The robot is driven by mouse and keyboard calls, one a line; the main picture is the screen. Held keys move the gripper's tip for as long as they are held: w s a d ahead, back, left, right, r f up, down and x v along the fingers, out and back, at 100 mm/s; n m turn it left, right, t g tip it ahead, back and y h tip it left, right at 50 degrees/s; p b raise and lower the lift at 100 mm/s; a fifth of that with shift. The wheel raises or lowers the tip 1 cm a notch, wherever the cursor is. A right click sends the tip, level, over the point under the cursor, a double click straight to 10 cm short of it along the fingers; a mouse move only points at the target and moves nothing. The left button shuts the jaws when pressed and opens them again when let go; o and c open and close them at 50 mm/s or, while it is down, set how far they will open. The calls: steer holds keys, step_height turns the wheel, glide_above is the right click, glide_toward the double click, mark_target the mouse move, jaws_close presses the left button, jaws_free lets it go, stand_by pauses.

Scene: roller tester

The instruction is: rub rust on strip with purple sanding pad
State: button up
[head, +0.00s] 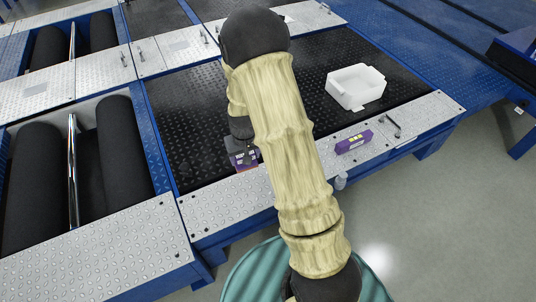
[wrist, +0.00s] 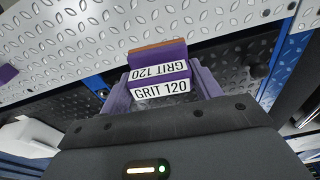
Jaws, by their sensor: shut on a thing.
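My gripper (wrist: 160,88) is shut on a purple sanding pad (wrist: 172,54) with white "GRIT 120" labels, seen between its two purple fingers in the wrist view. A brown-orange band runs along the pad's far edge; I cannot tell whether it is the pad's face or rust. In the head view the pad (head: 246,167) shows left of my arm, at the inner edge of the silver tread-plate strip (head: 222,208). I cannot tell whether it touches the strip. No clear rust patch shows; my arm covers part of the strip.
A second purple block (head: 354,142) with yellowish labels lies on the strip, right of my arm. A white open bin (head: 355,86) stands on the black plate. A metal handle (head: 392,127) is fixed near the right end. Black rollers (head: 125,150) lie in the left pit.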

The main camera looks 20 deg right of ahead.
steer(key=shift+a, duration=0.4)
steer(key=s+d+n+p, duration=0.1)
steer(key=s+d+p, duration=0.1)
steer(key=d, duration=1)
steer(key=shift+s+p, duration=0.3)
steer(key=shift+s, duration=0.3)
steer(key=shift+f, duration=0.1)
